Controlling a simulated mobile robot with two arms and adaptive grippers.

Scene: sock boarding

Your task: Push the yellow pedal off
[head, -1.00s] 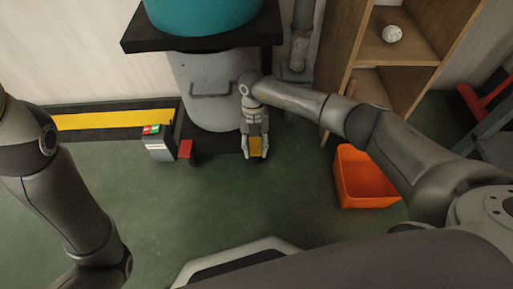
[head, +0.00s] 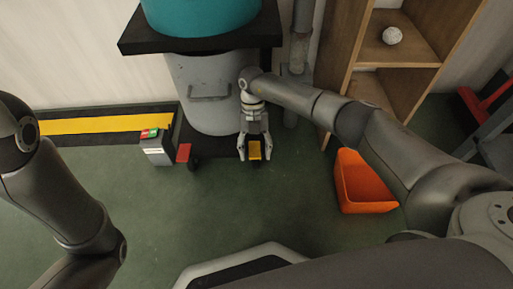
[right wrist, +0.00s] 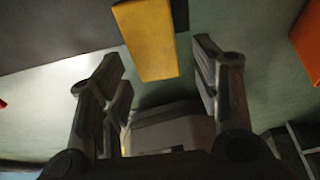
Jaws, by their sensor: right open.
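The yellow pedal (head: 255,150) is low at the foot of the grey drum machine, near the floor. It also shows at the top of the right wrist view (right wrist: 148,38). My right gripper (head: 255,157) reaches down over it, with its open fingers on either side of the pedal in the head view. In the right wrist view the gripper (right wrist: 160,85) is open and empty, with the pedal beyond the gap between the fingers. Whether anything touches the pedal I cannot tell. My left arm is at the left edge; its gripper is out of the picture.
A red pedal (head: 184,152) and a small grey box with red and green buttons (head: 155,148) are left of the yellow pedal. The grey drum (head: 205,85) stands behind. An orange bin (head: 365,182) and a wooden shelf (head: 410,50) are to the right. The green floor in front is clear.

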